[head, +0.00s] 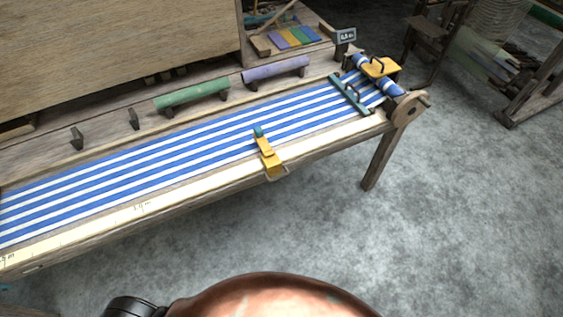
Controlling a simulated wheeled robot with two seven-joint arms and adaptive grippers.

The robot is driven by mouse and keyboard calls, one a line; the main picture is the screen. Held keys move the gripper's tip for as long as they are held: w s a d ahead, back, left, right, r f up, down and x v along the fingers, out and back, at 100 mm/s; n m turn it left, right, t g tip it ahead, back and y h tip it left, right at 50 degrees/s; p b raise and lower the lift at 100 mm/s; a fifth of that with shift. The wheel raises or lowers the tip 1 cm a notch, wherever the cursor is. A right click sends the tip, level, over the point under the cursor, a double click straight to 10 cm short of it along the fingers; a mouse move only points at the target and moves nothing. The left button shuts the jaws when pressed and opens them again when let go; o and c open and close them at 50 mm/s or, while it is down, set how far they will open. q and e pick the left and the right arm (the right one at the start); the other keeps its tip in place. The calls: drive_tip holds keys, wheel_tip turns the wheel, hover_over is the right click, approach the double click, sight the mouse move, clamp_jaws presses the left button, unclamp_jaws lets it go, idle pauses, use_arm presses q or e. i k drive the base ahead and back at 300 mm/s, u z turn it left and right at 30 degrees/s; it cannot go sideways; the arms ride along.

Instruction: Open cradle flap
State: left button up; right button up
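A yellow flap (384,70) with a dark handle on top sits at the far right end of the long wooden loom table. It lies across the middle of a blue-and-white striped cloth roll (391,88), whose two ends show on either side of it. The cradle under the roll is mostly hidden. Neither of my grippers is in view. A rounded copper-coloured part of my body and a dark part beside it show at the bottom edge.
Striped cloth (190,150) covers the table (140,208). A green bar (348,94) and a yellow clip (268,158) lie on it. Green (191,95) and purple (276,71) rolls rest behind. A small sign (345,36) stands near the flap. Open floor (450,220) lies in front.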

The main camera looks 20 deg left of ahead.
sight(378, 68)
drive_tip(key=z, duration=1.5)
drive_tip(key=i, duration=1.35)
drive_tip(key=u, duration=2.7)
